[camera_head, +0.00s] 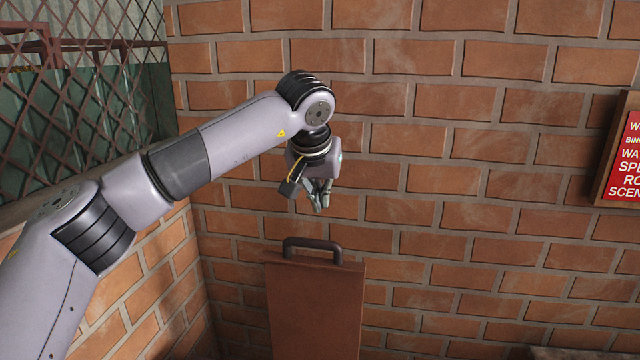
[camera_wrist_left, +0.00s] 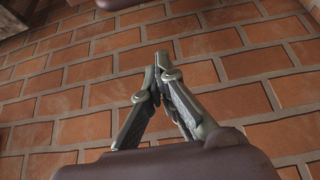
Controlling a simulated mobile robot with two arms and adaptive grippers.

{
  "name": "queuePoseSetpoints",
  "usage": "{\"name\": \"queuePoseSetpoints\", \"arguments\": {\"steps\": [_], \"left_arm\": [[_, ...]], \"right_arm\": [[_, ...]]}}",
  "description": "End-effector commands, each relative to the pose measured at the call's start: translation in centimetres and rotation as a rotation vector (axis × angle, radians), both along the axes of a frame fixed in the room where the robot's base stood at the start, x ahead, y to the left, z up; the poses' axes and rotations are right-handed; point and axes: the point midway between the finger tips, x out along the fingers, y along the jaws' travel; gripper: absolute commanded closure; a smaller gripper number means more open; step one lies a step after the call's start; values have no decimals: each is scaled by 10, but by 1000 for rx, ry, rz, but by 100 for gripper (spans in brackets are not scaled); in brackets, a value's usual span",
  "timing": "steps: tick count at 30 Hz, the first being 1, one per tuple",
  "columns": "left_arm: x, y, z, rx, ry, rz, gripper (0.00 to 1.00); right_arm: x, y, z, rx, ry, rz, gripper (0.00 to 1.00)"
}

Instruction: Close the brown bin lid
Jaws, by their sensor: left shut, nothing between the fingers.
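The brown bin lid (camera_head: 313,305) stands raised, close to upright, in front of the brick wall in the head view. A dark curved handle (camera_head: 312,244) sits on its top edge. The lower part of the lid and the bin itself are out of view. My left gripper (camera_head: 321,206) is above the handle, apart from it, pointing down. Its fingers are shut and empty; they also show in the left wrist view (camera_wrist_left: 161,65) against brick. A brown shape at the bottom of the wrist view may be part of my own gripper or the lid; I cannot tell. My right gripper is not in view.
A brick wall (camera_head: 450,170) stands behind the lid, and a lower brick wall (camera_head: 140,300) meets it at the left. A wire mesh fence (camera_head: 80,90) is at the upper left. A red sign (camera_head: 625,160) hangs at the right. A ledge (camera_head: 580,353) shows at the lower right.

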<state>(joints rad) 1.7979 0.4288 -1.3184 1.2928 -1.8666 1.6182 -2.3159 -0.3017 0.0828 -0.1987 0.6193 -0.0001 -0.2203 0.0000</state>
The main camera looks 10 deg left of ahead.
Motion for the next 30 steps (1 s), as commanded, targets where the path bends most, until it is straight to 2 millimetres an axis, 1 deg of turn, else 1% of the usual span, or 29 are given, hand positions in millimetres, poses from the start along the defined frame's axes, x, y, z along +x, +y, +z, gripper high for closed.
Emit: {"name": "queuePoseSetpoints", "arguments": {"steps": [1, 6, 12, 16, 21, 30], "left_arm": [[6, 0, -8, -1, 5, 1, 100], [24, 0, -40, 0, 6, 0, 100], [0, 0, -44, -1, -1, -3, 100], [-10, 0, -46, -2, 0, -2, 100], [-16, -1, -48, -3, 0, -1, 100], [-16, -1, -49, -3, 0, -1, 100]], "right_arm": [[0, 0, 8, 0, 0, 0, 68], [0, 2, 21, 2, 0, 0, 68], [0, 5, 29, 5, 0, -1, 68], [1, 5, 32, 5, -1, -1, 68], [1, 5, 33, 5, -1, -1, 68], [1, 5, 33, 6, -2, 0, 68]]}}
